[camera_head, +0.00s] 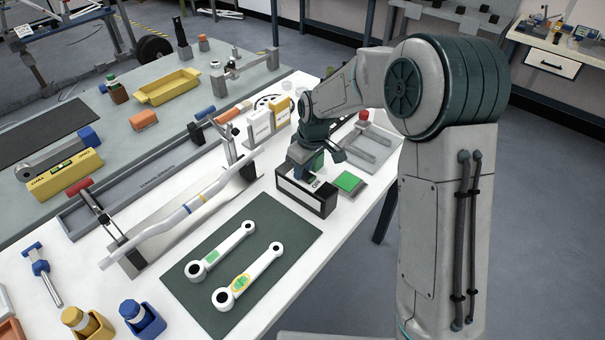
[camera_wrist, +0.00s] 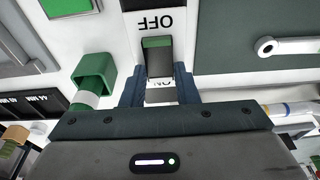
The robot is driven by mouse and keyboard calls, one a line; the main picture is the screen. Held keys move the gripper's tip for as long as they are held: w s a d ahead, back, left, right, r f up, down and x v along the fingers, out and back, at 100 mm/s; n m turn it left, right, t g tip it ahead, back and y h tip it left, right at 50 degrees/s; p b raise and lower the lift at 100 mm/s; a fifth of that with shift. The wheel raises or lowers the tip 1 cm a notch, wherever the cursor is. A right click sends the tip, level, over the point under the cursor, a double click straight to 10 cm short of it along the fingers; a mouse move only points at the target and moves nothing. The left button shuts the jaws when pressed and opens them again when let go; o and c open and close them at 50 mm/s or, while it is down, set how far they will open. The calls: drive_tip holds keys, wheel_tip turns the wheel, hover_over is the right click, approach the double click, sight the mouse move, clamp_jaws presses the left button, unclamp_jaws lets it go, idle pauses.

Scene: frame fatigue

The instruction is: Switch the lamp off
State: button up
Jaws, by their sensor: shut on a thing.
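A white box with a black frame and a switch (camera_head: 305,194) stands on the white bench, to the right of the dark green mat. In the wrist view its lever (camera_wrist: 158,62) is dark grey with a green band, between an upside-down OFF label and a partly hidden ON label. My gripper (camera_head: 308,168) is over this box. In the wrist view my gripper (camera_wrist: 159,92) has its dark blue fingers on either side of the lever's ON end, shut on it. The fingers cover part of the ON label. I cannot make out a lamp or its light.
The green mat (camera_head: 285,218) carries two white link arms. A grey plate with a green square (camera_head: 349,181) lies right of the box. A green holder (camera_wrist: 92,72) with a white-banded piece is close to my gripper in the wrist view. A red knob (camera_head: 364,115) stands behind.

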drive_tip(key=shift+s+d+t+y+b, duration=0.1)
drive_tip(key=shift+t+y+b, duration=0.35)
drive_tip(key=shift+b, duration=0.2)
drive_tip(key=o, duration=1)
drive_tip(key=shift+r, duration=0.15)
drive_tip(key=v, duration=1.3)
drive_tip(key=shift+r, duration=0.35)
drive_tip(key=shift+d, duration=0.15)
drive_tip(key=s+d+f+m+h, duration=0.1)
drive_tip(key=s+d+m, duration=0.4)
drive_tip(key=s+d, duration=0.3)
drive_tip(key=s+d+f+m+h, duration=0.1)
drive_tip(key=s+d+m, duration=0.5)
drive_tip(key=s, duration=0.9)
drive_tip(key=shift+d+f+t+h, duration=0.35)
drive_tip(key=shift+d+f, duration=0.15)
drive_tip(key=shift+d, duration=0.6)
